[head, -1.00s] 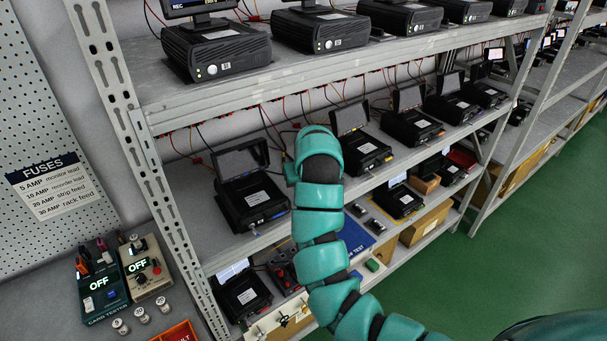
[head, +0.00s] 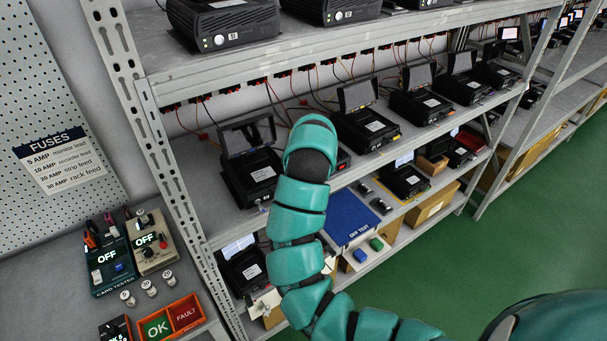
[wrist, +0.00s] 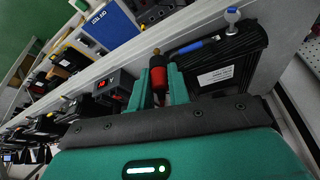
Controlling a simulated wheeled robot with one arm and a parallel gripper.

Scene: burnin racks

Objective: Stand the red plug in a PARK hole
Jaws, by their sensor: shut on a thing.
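In the wrist view my gripper (wrist: 161,86) is shut on the red plug (wrist: 158,79). The plug has a red body, a dark collar and a brass-coloured tip that points away from the palm. It is held in front of a grey shelf edge, beside a black unit (wrist: 245,55) with a white label. In the head view my own arm hides the gripper and the plug. No hole marked PARK can be made out. A pale strip (head: 262,303) on the lower shelf is partly hidden by my arm, and I cannot read it.
A blue OFF TEST mat (head: 348,215) lies on the lower shelf, with green and blue blocks near it. Black monitor units (head: 252,178) line the middle shelf. The rack post (head: 160,150) stands at left. A bench with a card tester (head: 112,262) and an OK/FAULT tray (head: 172,318) is at lower left.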

